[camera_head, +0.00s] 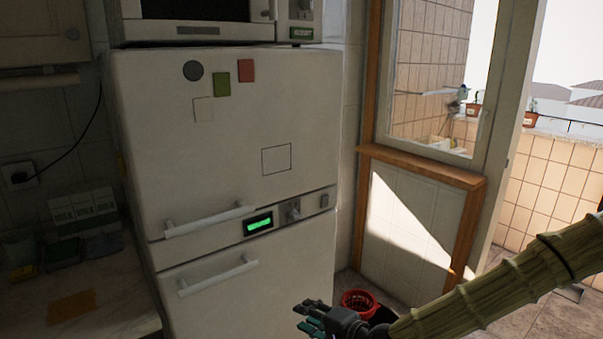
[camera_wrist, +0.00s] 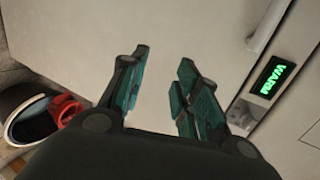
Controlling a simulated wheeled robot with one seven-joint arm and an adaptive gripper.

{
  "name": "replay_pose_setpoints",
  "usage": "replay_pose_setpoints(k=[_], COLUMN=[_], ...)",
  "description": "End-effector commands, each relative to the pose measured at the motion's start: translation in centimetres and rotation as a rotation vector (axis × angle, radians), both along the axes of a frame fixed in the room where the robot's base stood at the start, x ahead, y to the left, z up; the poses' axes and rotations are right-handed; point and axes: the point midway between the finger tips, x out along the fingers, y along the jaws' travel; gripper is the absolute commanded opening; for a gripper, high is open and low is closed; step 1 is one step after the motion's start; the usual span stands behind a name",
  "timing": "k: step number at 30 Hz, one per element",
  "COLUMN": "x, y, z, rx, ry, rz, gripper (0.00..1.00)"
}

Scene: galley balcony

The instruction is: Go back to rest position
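My gripper (camera_head: 311,316) is at the bottom of the head view, in front of the fridge's lower right part, with my arm reaching in from the right. In the wrist view my gripper (camera_wrist: 163,85) has its two teal-padded fingers apart, with nothing between them but the pale fridge surface behind. The white fridge (camera_head: 225,120) stands upright with both doors looking shut. Its green-lit display (camera_head: 258,224) also shows in the wrist view (camera_wrist: 272,77), where it reads "WARM".
A counter (camera_head: 100,310) with milk cartons (camera_head: 85,213) is at the left. A microwave (camera_head: 200,30) sits on the fridge. A wood-framed balcony door (camera_head: 480,120) is at the right.

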Motion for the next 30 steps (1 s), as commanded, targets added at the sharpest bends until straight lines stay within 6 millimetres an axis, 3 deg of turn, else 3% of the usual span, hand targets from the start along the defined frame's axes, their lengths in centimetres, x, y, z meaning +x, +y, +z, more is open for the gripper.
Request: replay_pose_setpoints(k=[1,6,15,21,30], x=[-1.7,-7.4,-18.5,-25.6,-33.7], y=[0.4,0.1,-4.1,-9.0,-17.2], z=[-2.4,-10.3,-21.0,-25.5,-28.1], rx=[-0.051,-0.232,-0.550,-0.759,-1.033], ry=[0.033,0.130,0.280,0.365,0.461], rz=[0.029,0.124,0.318,0.461,0.668], gripper=[0.31,0.31,0.31,0.31,0.31])
